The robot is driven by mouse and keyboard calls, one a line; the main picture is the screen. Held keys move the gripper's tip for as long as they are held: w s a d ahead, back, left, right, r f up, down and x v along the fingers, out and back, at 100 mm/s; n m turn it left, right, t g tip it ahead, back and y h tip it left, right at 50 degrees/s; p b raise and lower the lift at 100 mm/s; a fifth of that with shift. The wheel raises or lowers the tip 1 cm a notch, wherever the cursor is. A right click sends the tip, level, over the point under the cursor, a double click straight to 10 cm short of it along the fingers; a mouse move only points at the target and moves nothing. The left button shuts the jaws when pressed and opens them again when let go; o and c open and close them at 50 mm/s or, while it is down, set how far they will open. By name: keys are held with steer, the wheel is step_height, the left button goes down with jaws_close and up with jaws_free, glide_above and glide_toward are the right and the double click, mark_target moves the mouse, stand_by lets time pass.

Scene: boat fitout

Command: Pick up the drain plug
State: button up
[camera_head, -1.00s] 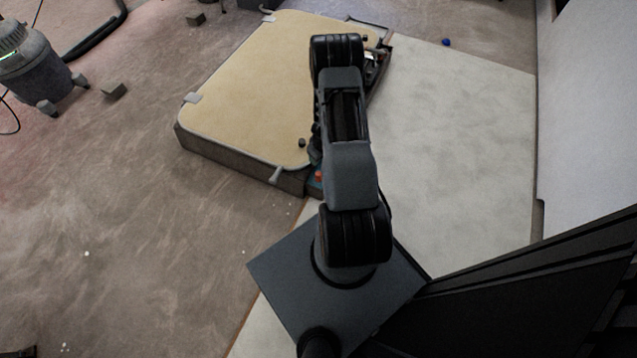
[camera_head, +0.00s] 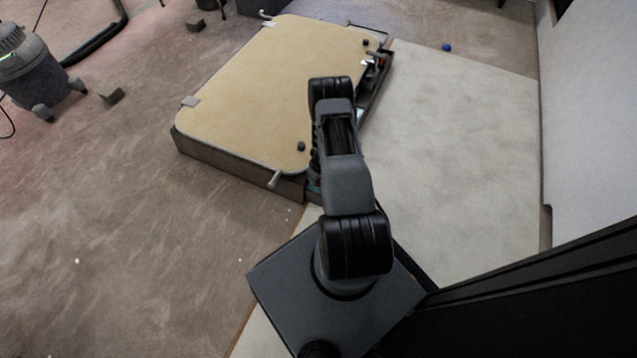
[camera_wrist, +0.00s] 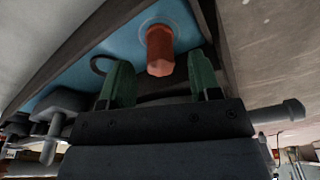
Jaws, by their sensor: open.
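An orange-red plug (camera_wrist: 160,50), which looks like the drain plug, stands on a blue surface (camera_wrist: 95,50) inside a narrow dark-walled tray in the wrist view. My gripper (camera_wrist: 162,80) is open, with its two green fingers apart. The plug shows between and just beyond the fingertips, and I see no contact. A thin gap of blue surface shows around it. In the head view my arm hides the plug and the gripper.
A beige-topped platform (camera_head: 245,90) stands left of my arm, with a small dark knob (camera_head: 301,146) on it. A dark ring (camera_wrist: 100,64) lies beside the left finger. A small blue ball (camera_head: 446,46) lies at the back. Pale floor (camera_head: 460,150) on the right is clear.

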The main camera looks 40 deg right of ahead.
steer(key=shift+w+f+b, duration=0.15)
steer(key=shift+f+b, duration=0.15)
steer(key=shift+f, duration=0.9)
steer(key=c, duration=1)
steer(key=shift+r, duration=0.1)
step_height(320, 180, up, 4)
steer(key=shift+f+p, duration=0.15)
steer(key=shift+p, duration=0.8)
steer(key=d+r+p, duration=0.4)
steer(key=d+r, duration=0.5)
steer(key=d, duration=0.5)
steer(key=shift+s+p, duration=0.2)
steer(key=shift+p, duration=0.2)
